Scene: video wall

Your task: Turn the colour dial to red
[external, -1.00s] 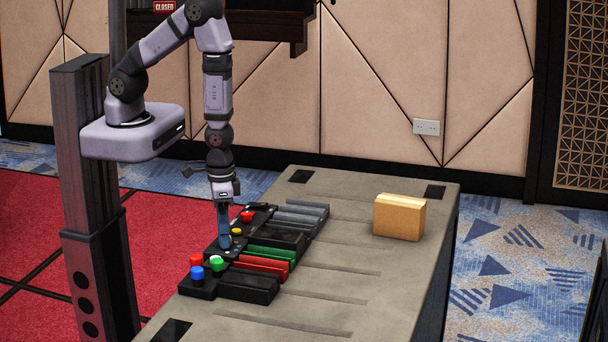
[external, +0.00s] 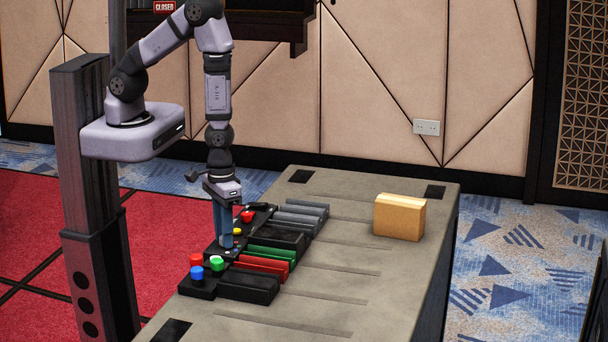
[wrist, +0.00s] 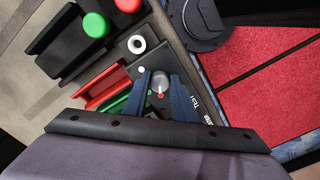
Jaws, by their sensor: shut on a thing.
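My gripper (external: 227,243) points straight down onto the black control panel along the near-left edge of the table. In the wrist view its two blue fingers (wrist: 160,88) stand on either side of a round grey dial (wrist: 159,79) and are shut on it. A small red mark (wrist: 160,96) shows at the dial's lower edge, and a white mark (wrist: 140,70) lies to its upper left. Which colour the dial points to cannot be told. In the external view the fingers hide the dial.
A tan box (external: 399,218) stands far right; the table (external: 345,260) between is mostly clear.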

